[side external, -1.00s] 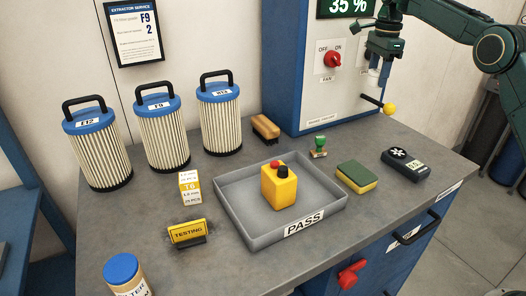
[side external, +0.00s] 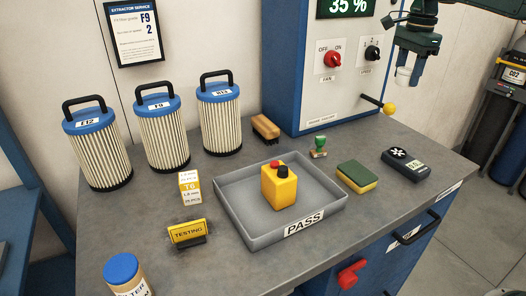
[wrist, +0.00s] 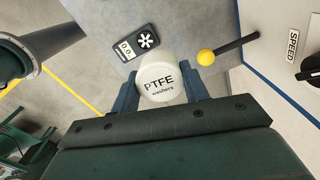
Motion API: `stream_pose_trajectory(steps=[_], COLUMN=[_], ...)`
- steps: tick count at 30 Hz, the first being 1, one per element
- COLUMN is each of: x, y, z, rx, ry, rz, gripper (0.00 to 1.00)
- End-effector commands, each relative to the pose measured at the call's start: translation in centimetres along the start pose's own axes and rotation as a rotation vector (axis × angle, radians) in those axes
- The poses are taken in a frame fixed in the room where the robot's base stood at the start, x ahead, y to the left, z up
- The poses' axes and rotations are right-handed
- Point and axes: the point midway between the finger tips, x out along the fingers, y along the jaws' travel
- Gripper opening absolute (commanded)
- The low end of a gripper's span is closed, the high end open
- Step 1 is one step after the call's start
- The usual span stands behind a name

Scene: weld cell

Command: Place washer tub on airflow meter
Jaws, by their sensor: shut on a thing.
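The washer tub (wrist: 160,80) is small and white, labelled "PTFE washers" in the wrist view. My gripper (wrist: 160,88) is shut on it, one finger on each side. In the side external view my gripper (side external: 407,68) holds the tub (side external: 404,77) in the air, above and beyond the airflow meter. The airflow meter (side external: 406,164) is dark, with a white fan symbol and a small display, and lies on the right end of the bench. In the wrist view the meter (wrist: 137,50) shows beyond the tub, slightly left, with nothing seen on it.
A lever with a yellow ball (side external: 390,109) juts from the control cabinet (side external: 308,75), close below the tub. A green and yellow sponge (side external: 357,176) and a green-handled stamp (side external: 318,148) lie left of the meter. The PASS tray (side external: 330,205) is farther left.

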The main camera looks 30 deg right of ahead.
Motion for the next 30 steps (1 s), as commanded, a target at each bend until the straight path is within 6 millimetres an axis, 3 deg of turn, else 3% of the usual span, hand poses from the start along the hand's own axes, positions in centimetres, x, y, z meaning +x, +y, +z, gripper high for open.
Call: stream_pose_trajectory(steps=[6,12,24,30], x=[-0.7,-0.8,-0.6,1.0], y=[3.7,6.1,7.1,7.1], z=[-1.2,-1.8,-2.0,-2.0], rx=[-0.046,-0.078,-0.091,-0.091], ry=[-0.001,-0.001,-0.002,-0.003], rz=[-0.003,-0.003,-0.003,0.000], gripper=[0.22,0.22,0.22,0.22])
